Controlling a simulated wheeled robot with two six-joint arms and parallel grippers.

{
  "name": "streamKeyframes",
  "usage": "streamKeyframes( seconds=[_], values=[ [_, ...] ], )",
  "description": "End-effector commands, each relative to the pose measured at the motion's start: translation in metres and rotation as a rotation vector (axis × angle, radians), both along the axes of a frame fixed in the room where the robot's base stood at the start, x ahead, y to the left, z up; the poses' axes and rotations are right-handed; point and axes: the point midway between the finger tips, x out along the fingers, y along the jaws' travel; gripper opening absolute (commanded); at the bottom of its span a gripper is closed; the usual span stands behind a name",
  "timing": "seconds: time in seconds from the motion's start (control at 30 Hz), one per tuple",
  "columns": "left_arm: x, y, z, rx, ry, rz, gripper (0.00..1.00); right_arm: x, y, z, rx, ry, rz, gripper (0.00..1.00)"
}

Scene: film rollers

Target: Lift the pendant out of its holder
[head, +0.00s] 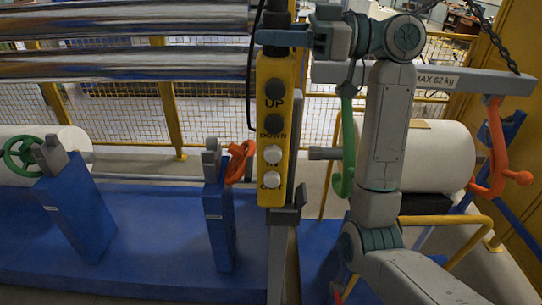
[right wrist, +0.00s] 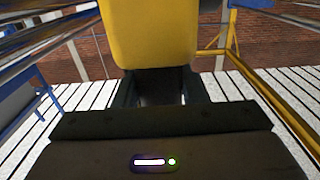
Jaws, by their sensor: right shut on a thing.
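The yellow pendant (head: 278,135) stands upright in the head view, with two dark buttons marked UP and DOWN above two white buttons. Its lower end meets a dark grey holder (head: 288,218) on a grey post; I cannot tell how deep it sits there. My right gripper (head: 285,37) is shut on the pendant near its top, coming from the right. In the right wrist view the pendant's yellow body (right wrist: 150,35) fills the space beyond the dark fingers (right wrist: 160,88). My left gripper is not in view.
Shiny rollers (head: 120,55) lie at the upper left. A blue base (head: 140,225) with blue stands is below. A grey beam marked MAX 62 kg (head: 480,83) hangs on a chain at right, with a green hook (head: 345,150) and an orange hook (head: 495,150). A white roll (head: 440,155) lies behind.

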Motion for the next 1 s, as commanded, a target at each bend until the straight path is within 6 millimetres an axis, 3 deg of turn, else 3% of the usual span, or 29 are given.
streamKeyframes(
  seconds=[0.6,1.0],
  values=[
    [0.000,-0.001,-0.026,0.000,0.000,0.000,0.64,-0.041,0.024,-0.001,0.002,-0.004,0.003,0.00],
    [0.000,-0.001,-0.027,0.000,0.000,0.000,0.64,-0.045,0.027,0.001,0.001,-0.001,0.001,0.00]
  ],
)
